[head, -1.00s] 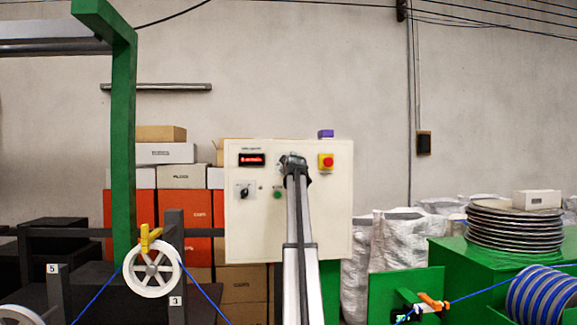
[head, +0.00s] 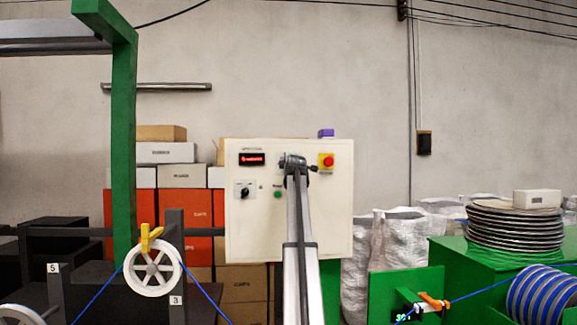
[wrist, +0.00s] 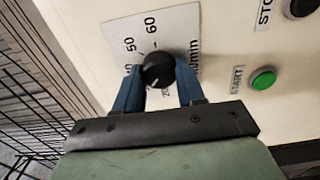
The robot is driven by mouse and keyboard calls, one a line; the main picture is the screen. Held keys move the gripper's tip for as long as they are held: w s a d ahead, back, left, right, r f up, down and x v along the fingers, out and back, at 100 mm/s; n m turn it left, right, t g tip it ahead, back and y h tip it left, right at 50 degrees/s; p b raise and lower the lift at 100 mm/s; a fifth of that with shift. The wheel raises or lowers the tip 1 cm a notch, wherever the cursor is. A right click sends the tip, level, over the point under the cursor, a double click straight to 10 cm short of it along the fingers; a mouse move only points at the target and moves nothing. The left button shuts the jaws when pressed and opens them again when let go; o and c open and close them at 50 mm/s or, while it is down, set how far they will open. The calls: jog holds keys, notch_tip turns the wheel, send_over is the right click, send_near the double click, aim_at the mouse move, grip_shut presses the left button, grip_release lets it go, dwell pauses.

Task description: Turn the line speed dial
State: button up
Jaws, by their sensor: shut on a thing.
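The line speed dial (wrist: 157,70) is a round black knob with a pale pointer mark, in front of a white scale plate (wrist: 185,28) with numbers such as 50 and 60, in the wrist view. My gripper (wrist: 160,88) is shut on the dial, with one blue finger on each side of it. In the head view my gripper (head: 293,163) is at the upper middle of the cream control panel (head: 240,215). There the arm hides the dial.
A red emergency button (head: 326,161) is just right of my gripper. A green START button (wrist: 262,79) is close to the right finger; a black knob (head: 244,191) and red display (head: 251,159) are at left. A white pulley (head: 153,269) carries blue cable.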

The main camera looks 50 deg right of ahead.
dwell(0.4)
jog(key=o, duration=1)
jog(key=shift+o, duration=0.2)
jog(key=v, duration=1.4)
jog(key=shift+w, duration=0.1)
